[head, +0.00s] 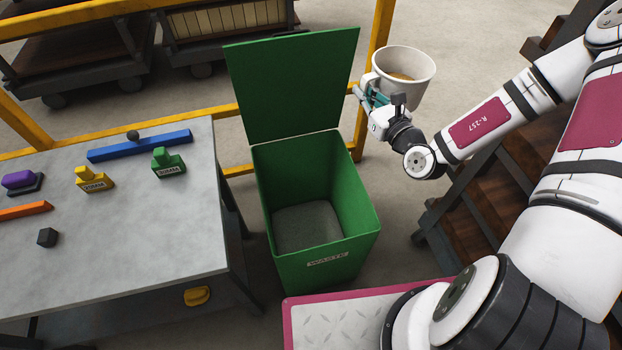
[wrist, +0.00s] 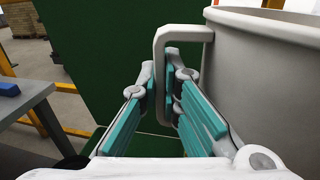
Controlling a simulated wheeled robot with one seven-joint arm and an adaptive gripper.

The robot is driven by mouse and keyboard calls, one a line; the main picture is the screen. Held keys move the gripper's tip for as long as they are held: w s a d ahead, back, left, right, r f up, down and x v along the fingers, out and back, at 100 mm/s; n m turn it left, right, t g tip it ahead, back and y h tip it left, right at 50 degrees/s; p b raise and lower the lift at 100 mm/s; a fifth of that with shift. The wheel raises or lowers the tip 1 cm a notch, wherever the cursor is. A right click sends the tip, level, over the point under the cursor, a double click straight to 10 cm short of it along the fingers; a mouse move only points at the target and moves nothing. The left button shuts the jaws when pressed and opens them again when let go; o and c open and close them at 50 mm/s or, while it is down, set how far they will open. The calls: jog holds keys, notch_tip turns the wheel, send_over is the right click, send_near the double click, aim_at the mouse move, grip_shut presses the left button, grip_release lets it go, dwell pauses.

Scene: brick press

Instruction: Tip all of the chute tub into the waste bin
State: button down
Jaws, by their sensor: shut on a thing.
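The chute tub (head: 406,68) is a pale grey mug-shaped tub with a side handle, held upright up and to the right of the bin. Some brownish content shows inside it. My gripper (head: 366,92) is shut on the tub's handle; in the wrist view the teal finger pads of my gripper (wrist: 168,92) close around the handle (wrist: 160,60), and the tub wall (wrist: 262,85) fills the right side. The green waste bin (head: 318,262) stands open, its lid (head: 292,85) raised at the back. A grey surface shows at its bottom.
A grey table (head: 130,235) stands left of the bin, with a blue bar (head: 140,146), green block (head: 168,160), yellow block (head: 95,179), purple block (head: 21,179), orange bar (head: 22,211) and dark cube (head: 47,237). A yellow rail (head: 375,45) runs behind the bin. Wooden steps (head: 470,200) stand right.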

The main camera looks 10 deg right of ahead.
jog(key=s+f+n+g+y+b, duration=0.2)
jog(key=f+n+g+y+b, duration=0.3)
jog(key=f+b, duration=0.8)
jog(key=s+d+f+n+g+y+b, duration=0.1)
jog(key=f+n+g+y+b, duration=0.5)
jog(key=f+b, duration=0.8)
jog(key=shift+s+d+f+n+g, duration=0.3)
jog(key=shift+s+f+n+g, duration=0.35)
jog(key=shift+f+g, duration=1.05)
jog(key=shift+s+f+t, duration=0.1)
jog(key=shift+f+t, duration=0.3)
